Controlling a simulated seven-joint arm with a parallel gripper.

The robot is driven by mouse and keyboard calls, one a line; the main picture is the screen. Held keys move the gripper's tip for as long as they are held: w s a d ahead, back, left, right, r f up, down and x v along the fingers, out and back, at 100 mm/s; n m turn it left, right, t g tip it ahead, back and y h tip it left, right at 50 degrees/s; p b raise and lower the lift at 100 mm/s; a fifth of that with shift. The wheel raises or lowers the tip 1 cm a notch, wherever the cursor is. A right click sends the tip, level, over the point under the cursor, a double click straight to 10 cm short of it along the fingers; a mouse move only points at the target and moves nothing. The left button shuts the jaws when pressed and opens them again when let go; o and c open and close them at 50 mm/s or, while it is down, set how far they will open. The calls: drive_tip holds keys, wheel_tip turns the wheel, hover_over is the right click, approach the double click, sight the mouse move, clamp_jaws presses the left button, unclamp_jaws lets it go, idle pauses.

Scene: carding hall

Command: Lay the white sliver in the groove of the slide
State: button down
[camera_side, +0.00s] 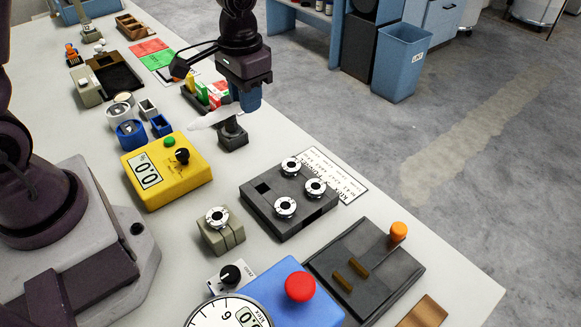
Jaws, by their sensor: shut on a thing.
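The white sliver (212,118) is a pale, tapering strip up in the middle of the side view. My gripper (249,103) has blue fingers and is shut on the sliver's right end. The sliver sticks out to the left of the fingers, roughly level. Just below it stands a small dark block on a base (232,137); whether the sliver touches it I cannot tell. A dark flat fixture (390,272) with an orange knob and two brown bars lies at the lower right. I cannot tell for certain which piece is the slide, and no groove shows clearly.
A yellow box with a dial (168,178) lies left of the dark block. A dark tray with silver discs (262,208) lies in front. A blue box with a red button (283,308) is nearest. Coloured upright pieces (205,95) stand close behind the sliver.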

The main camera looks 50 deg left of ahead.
drive_tip(key=w+d+f+n, duration=0.1)
drive_tip(key=d+f+n, duration=0.1)
drive_tip(key=d+n, duration=0.75)
drive_tip(key=n, duration=0.9)
hover_over(328, 254)
wheel_tip(328, 254, down, 4)
drive_tip(key=shift+m, duration=0.25)
wheel_tip(328, 254, down, 10)
drive_tip(key=shift+r, duration=0.2)
drive_tip(key=shift+f, duration=0.1)
drive_tip(key=c, duration=1)
unclamp_jaws()
drive_tip(key=shift+f, duration=0.1)
wheel_tip(328, 254, up, 12)
drive_tip(key=shift+r, duration=0.25)
